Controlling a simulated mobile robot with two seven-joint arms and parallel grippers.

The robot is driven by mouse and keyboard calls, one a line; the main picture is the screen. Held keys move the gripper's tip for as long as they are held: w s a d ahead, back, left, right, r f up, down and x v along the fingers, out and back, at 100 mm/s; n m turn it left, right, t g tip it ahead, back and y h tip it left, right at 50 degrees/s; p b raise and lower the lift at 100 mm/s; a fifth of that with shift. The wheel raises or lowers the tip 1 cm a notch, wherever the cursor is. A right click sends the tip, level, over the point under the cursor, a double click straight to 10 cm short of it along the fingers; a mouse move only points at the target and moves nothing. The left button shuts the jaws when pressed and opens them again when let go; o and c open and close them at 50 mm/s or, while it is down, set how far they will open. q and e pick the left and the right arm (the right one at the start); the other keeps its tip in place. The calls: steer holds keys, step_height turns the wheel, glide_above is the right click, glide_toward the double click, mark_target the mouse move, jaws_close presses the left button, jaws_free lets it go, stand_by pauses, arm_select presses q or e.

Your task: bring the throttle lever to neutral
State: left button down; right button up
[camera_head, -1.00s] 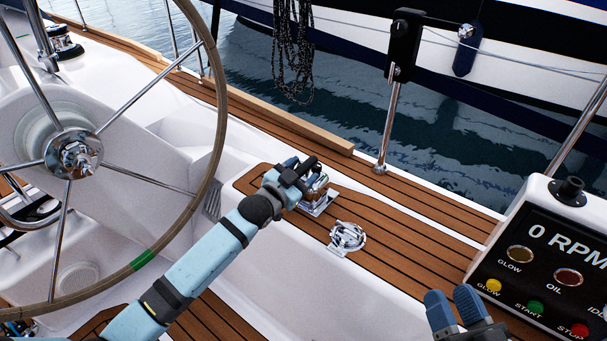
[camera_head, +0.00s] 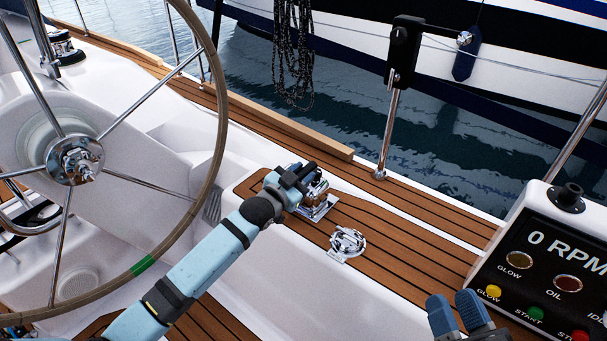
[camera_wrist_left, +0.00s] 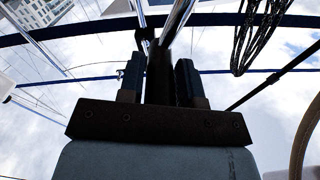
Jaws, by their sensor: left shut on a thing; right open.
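The throttle lever is a chrome fitting on a chrome base plate (camera_head: 316,211), set in the teak side deck in the head view. My left gripper (camera_head: 294,180) is at the lever's upper part and hides much of it. It is shut on the lever; in the left wrist view a dark bar stands between the fingers (camera_wrist_left: 158,80), with chrome rods (camera_wrist_left: 178,22) beyond. The exact lever angle is hard to tell. My right gripper (camera_head: 456,313) is open and empty at the bottom right, left of the engine panel.
A round chrome fitting (camera_head: 347,242) sits on the deck close to the lever's right. The engine panel (camera_head: 562,262) reads 0 RPM. The large steering wheel (camera_head: 219,120) stands left of my left arm. A chrome post (camera_head: 387,135) rises at the deck's outer edge.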

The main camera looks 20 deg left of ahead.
arm_select(q)
steer(key=shift+w+a+r+n+p, duration=0.1)
steer(key=shift+a+r+n+p, duration=0.2)
steer(key=shift+a+r+p, duration=0.15)
steer(key=w+a+r+n+p, duration=0.1)
steer(key=w+a+n+p, duration=0.1)
steer(key=a+n+p, duration=0.2)
steer(key=shift+w+a+r+n+p, duration=0.15)
steer(key=shift+w+a+n+p, duration=0.35)
steer(key=shift+a, duration=0.95)
arm_select(e)
steer(key=s+d+f+g+h, duration=0.1)
steer(key=d+f+g+h, duration=0.2)
steer(key=f, duration=0.5)
steer(key=shift+d+f+g+h, duration=0.3)
steer(key=shift+d+g+h, duration=0.1)
steer(key=shift+g+h, duration=0.15)
arm_select(q)
steer(key=shift+s, duration=0.2)
steer(key=c, duration=0.8)
jaws_free()
